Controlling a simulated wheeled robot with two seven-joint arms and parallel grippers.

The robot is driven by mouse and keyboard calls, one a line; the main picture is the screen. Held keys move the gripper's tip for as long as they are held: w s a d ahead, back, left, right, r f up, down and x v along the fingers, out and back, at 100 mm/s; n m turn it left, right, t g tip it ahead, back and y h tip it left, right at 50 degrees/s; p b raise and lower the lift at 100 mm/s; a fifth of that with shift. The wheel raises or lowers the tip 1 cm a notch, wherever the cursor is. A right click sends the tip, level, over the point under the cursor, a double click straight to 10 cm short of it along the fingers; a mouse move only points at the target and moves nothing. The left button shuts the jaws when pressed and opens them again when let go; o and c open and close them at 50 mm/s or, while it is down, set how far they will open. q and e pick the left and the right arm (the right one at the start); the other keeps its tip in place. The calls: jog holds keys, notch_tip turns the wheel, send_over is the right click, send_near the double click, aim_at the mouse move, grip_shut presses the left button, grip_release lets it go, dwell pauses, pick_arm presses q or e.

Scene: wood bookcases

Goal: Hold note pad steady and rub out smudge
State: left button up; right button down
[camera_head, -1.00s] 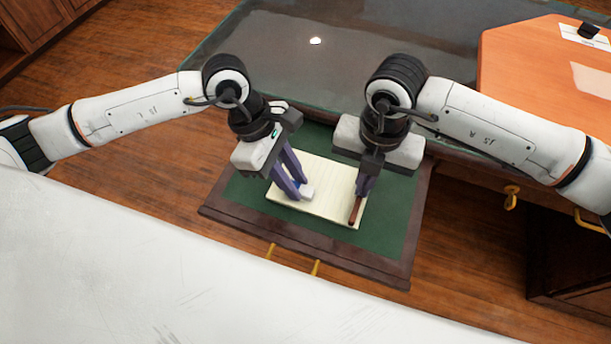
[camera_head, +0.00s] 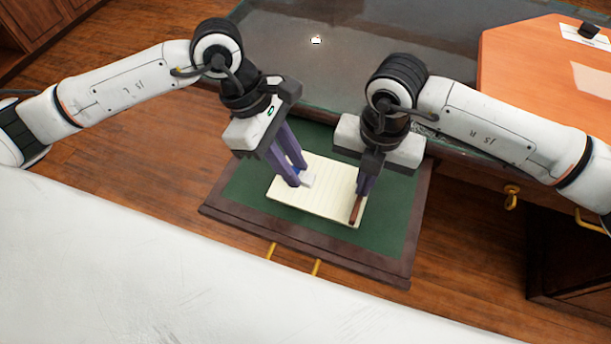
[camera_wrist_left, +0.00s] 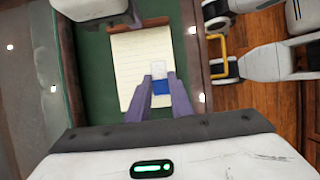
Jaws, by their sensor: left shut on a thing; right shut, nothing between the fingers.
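The cream, lined note pad (camera_head: 325,194) lies on a green surface in the head view, and it also fills the middle of the left wrist view (camera_wrist_left: 130,65). My left gripper (camera_head: 302,178) is shut on a white eraser (camera_head: 309,180) over the pad's left part. The left wrist view shows the eraser (camera_wrist_left: 161,71) with a blue band between the fingers; contact with the paper cannot be told. My right gripper (camera_head: 364,190) is shut and empty, its tips at the pad's right edge beside a narrow brown strip (camera_head: 356,211). I cannot make out a smudge.
The green surface (camera_head: 250,190) has a dark wooden rim and two brass handles (camera_head: 315,268) at its front. A dark glossy desktop (camera_head: 300,70) lies behind it. An orange-brown top (camera_head: 530,80) with papers is at right.

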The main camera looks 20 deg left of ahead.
pick_arm(q)
jog(key=shift+r, duration=0.1)
pick_arm(e)
jog(key=shift+s+d+f, duration=0.15)
jog(key=shift+f, duration=0.15)
